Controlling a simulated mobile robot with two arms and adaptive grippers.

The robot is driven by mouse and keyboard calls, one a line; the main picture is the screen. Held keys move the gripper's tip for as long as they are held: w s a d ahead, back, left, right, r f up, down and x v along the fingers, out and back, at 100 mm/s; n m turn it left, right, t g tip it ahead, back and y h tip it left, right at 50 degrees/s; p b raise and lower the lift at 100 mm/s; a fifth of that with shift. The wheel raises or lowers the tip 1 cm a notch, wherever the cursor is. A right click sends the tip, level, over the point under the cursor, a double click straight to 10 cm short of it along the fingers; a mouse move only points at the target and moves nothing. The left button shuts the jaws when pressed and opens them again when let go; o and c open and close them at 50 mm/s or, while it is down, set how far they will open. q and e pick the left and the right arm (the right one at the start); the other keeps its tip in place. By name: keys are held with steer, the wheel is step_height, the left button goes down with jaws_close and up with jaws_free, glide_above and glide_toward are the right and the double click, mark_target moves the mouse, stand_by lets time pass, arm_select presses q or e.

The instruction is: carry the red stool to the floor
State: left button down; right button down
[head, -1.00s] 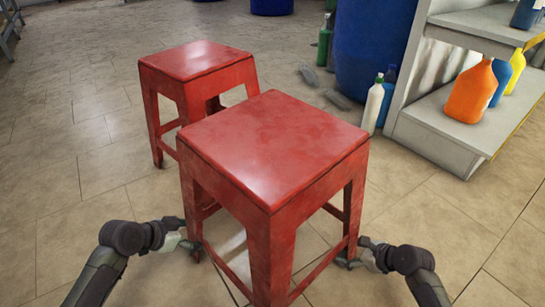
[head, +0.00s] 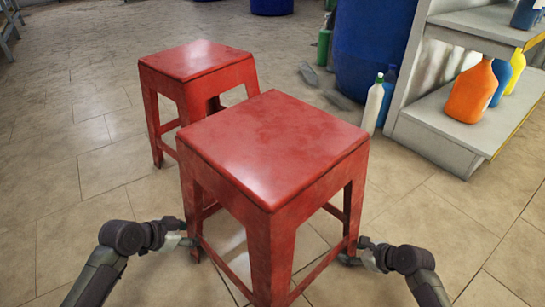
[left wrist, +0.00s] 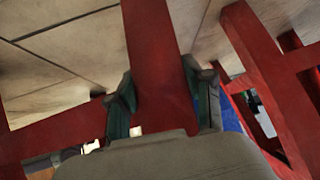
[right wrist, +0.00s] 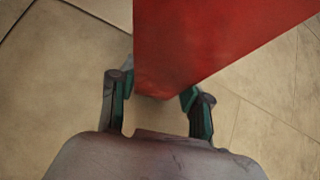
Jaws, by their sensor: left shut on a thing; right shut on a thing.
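The near red stool (head: 275,150) stands upright in the middle of the head view, its seat level. My left gripper (head: 188,241) is shut on its left leg, low down; the left wrist view shows that leg (left wrist: 155,60) between the fingers (left wrist: 165,105). My right gripper (head: 352,258) is shut on its right leg, low down; the right wrist view shows the leg (right wrist: 180,50) between the fingers (right wrist: 158,98). The bottom of the front leg is cut off by the frame, and I cannot tell whether the feet touch the tiled floor (head: 80,230).
A second red stool (head: 195,62) stands just behind and left of the near one. A white bottle (head: 373,105), a blue drum (head: 370,50) and a grey shelf (head: 440,135) with an orange bottle (head: 472,92) are at the back right. The floor at left is clear.

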mark_target(189, 221)
arm_select(q)
steer(key=shift+r, duration=0.15)
arm_select(e)
steer(key=shift+r, duration=0.15)
